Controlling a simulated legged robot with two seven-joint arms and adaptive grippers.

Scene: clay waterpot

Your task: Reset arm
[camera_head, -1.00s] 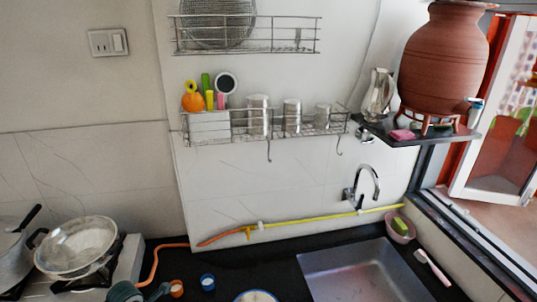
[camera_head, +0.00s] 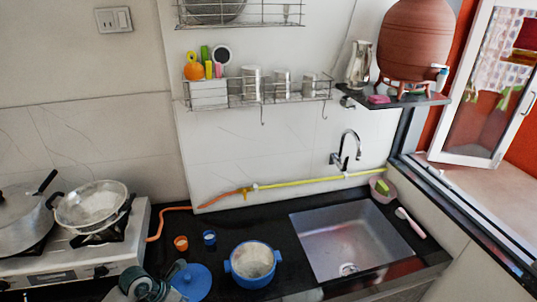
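A dark teal, rounded piece (camera_head: 146,287) shows at the bottom edge, left of centre, in front of the counter. I see nothing held. My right arm and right gripper are out of view. The clay waterpot (camera_head: 417,40) stands upright on its stand on the shelf at upper right, apart from any gripper.
The sink (camera_head: 350,235) is right of a blue pot (camera_head: 253,263). Orange (camera_head: 181,243) and blue (camera_head: 209,238) cups stand behind the lid. The stove (camera_head: 80,260) with pans is at left. A window frame (camera_head: 485,90) is at right.

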